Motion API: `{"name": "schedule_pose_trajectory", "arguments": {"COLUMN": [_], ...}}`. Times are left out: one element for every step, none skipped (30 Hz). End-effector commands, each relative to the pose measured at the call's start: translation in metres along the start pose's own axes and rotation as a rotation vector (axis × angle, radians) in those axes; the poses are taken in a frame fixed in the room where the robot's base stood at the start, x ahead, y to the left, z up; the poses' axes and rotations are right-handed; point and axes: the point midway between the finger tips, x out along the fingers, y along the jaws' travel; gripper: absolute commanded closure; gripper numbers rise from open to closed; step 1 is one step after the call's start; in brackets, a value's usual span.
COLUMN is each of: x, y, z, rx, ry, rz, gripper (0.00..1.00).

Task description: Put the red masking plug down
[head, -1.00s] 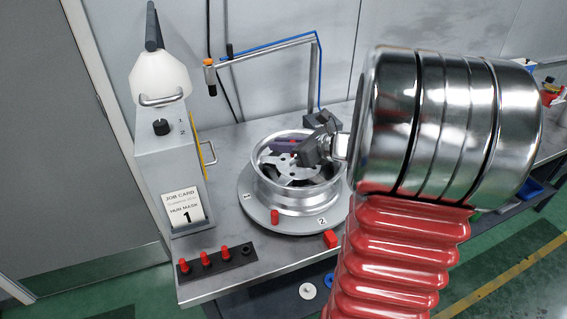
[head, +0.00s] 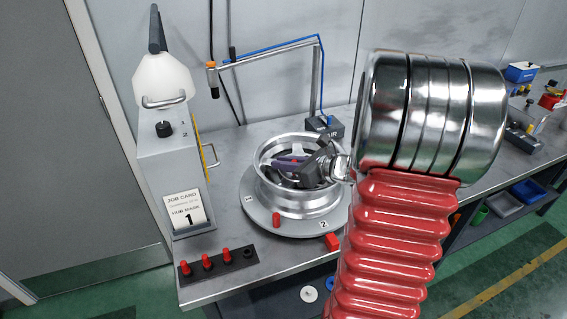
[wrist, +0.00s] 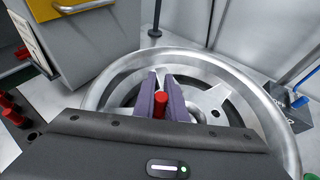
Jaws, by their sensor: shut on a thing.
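My gripper (wrist: 161,98) is shut on a red masking plug (wrist: 160,104), held between its two purple-grey fingers. In the wrist view the plug is over the inside of the silver wheel (wrist: 262,95), near the hub; whether it touches the hub cannot be told. In the head view my gripper (head: 290,164) reaches into the wheel (head: 282,202) from the right, and the plug is not clearly visible there. A dark plug rack (head: 223,265) at the front left holds several red plugs (head: 208,262) upright, with one empty hole (head: 248,252) at its right end.
The wheel sits on a round grey turntable (head: 300,231) with number tags. A red block (head: 332,241) lies at its front. A lamp-like arm (head: 265,52) stands behind the wheel.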

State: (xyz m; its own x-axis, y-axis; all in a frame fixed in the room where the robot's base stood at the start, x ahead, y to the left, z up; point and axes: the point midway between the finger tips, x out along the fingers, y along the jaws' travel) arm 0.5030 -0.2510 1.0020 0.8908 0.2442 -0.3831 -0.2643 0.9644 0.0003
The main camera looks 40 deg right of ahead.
Motion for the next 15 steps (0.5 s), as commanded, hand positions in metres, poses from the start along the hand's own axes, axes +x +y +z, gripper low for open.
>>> {"name": "schedule_pose_trajectory", "arguments": {"x": [-0.0002,-0.0002,-0.0002,-0.0002,-0.0001,0.0002,0.0005,0.0008,0.0011,0.0014,0.0016,0.0019,0.0022,0.0024,0.0028], "y": [-0.0001,-0.0001,-0.0001,-0.0001,-0.0001,-0.0001,-0.0001,-0.0001,-0.0001,-0.0001,-0.0001,-0.0002,-0.0002,-0.0002,-0.0001], "z": [0.0003,0.0003,0.0003,0.0003,0.0,-0.0008,-0.0015,-0.0022,-0.003,-0.0036,-0.0042,-0.0049,-0.0055,-0.0061,-0.0069], "rx": [0.0,0.0,0.0,0.0,0.0,0.001,0.001,0.001,0.001,0.001,0.001,0.001,0.001,0.001,0.001], "ry": [0.0,0.0,0.0,0.0,0.0,0.0,0.0,0.0,0.0,0.0,0.0,0.0,0.0,0.0,0.0], "rz": [0.0,0.0,0.0,0.0,0.0,0.0,0.0,0.0,0.0,0.0,0.0,0.0,0.0,0.0,0.0], "gripper": [1.0,1.0,1.0,1.0,1.0,1.0,1.0,1.0,1.0,1.0,1.0,1.0,1.0,1.0,1.0]}}
